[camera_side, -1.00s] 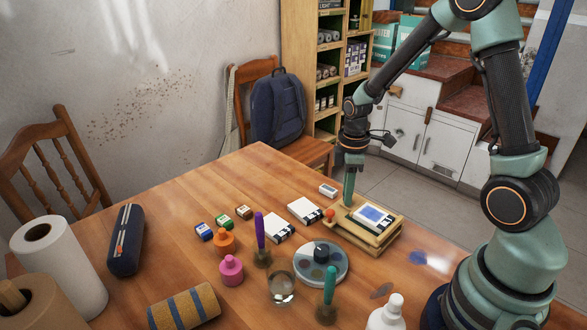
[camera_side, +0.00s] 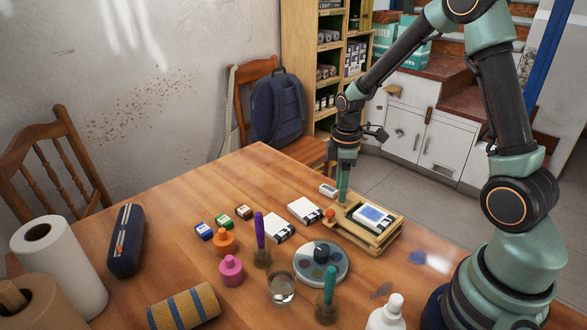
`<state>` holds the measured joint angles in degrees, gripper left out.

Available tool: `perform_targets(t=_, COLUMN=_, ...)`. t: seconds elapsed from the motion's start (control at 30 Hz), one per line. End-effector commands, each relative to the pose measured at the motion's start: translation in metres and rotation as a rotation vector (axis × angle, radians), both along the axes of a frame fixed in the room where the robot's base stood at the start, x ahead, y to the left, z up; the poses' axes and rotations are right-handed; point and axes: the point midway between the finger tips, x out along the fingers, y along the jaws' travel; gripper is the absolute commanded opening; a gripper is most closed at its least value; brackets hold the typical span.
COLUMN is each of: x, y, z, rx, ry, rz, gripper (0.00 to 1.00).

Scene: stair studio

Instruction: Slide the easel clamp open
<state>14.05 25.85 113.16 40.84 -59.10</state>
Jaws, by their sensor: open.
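The easel (camera_side: 375,242) is a low wooden frame lying on the table at the right, with a small card showing a blue patch (camera_side: 372,215) on it. A small orange-red knob (camera_side: 329,214) sits at the easel's left end; I take it to be part of the clamp, whose other parts are too small to make out. My gripper (camera_side: 342,198) points down at the easel's left end, just right of the knob. It is open, with nothing seen between its fingers. Whether its fingertips touch the clamp cannot be told.
Near the easel lie white boxes (camera_side: 304,210) and a small white block (camera_side: 328,190). A round palette (camera_side: 320,263), a glass (camera_side: 281,289), brushes and paint bottles stand at the front. A white bottle (camera_side: 386,315) is near my base.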

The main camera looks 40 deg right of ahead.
Motion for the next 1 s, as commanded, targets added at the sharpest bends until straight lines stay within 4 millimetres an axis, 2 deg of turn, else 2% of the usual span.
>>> perform_targets(t=0.17, x=0.001, y=0.000, z=0.027, rx=-0.001, ry=-0.007, rz=0.000, gripper=0.53)
perform_targets(t=0.4, x=0.001, y=0.000, z=0.077, rx=-0.001, ry=-0.007, rz=0.000, gripper=0.53)
perform_targets(t=0.6, x=0.001, y=0.000, z=0.106, rx=-0.001, ry=-0.006, rz=0.001, gripper=0.53)
perform_targets(t=0.77, x=0.000, y=0.000, z=0.116, rx=-0.001, ry=-0.004, rz=0.001, gripper=0.53)
perform_targets(t=1.0, x=0.000, y=0.000, z=0.117, rx=-0.001, ry=-0.002, rz=0.001, gripper=0.53)
